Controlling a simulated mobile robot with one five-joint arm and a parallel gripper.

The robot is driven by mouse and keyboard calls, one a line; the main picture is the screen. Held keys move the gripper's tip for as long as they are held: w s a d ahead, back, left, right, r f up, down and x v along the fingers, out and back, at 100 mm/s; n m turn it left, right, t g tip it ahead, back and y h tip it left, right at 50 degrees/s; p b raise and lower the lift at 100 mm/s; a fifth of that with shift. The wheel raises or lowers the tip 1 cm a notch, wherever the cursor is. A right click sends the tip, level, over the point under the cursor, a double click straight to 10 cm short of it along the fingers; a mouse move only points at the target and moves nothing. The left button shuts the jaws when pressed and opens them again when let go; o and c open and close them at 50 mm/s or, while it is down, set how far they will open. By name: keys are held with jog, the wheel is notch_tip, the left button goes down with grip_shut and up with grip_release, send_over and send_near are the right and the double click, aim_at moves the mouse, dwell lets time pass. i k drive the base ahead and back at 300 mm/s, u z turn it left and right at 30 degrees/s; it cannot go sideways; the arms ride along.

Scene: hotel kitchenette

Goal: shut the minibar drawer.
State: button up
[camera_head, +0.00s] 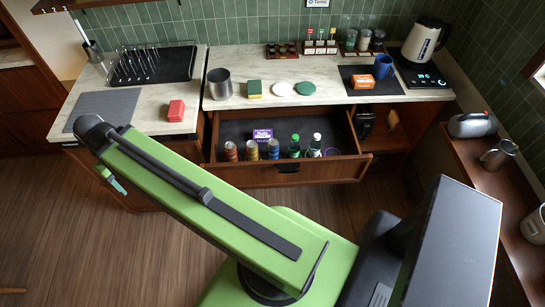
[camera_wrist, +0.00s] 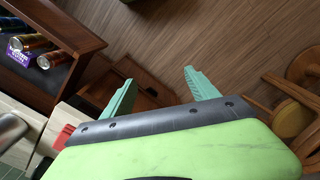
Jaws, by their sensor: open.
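The minibar drawer (camera_head: 325,172) is pulled out below the counter, with its wooden front standing well clear of the cabinet. It holds several cans, two green-labelled bottles (camera_head: 294,146) and a purple box (camera_head: 262,135). A dark handle (camera_head: 289,168) shows at the middle of its front edge. In the wrist view the drawer (camera_wrist: 72,22) is at the upper left, with cans inside. My gripper (camera_wrist: 160,88) is open and empty, its two teal fingers apart over the floor. In the head view my gripper (camera_head: 118,185) is left of the drawer, apart from it, and mostly hidden by my arm.
The counter (camera_head: 240,104) above carries a metal cup (camera_head: 219,83), sponge, blue mug (camera_head: 383,66) and kettle (camera_head: 424,40). A red block (camera_head: 176,110) lies near its front edge. A side shelf (camera_head: 500,190) stands right. The wooden floor before the drawer is partly covered by my arm.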

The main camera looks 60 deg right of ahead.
aim_at(341, 159)
jog(key=z, duration=1.2)
jog(key=k, duration=0.3)
jog(key=z, duration=0.5)
jog(key=i, duration=0.5)
jog(key=z, duration=0.1)
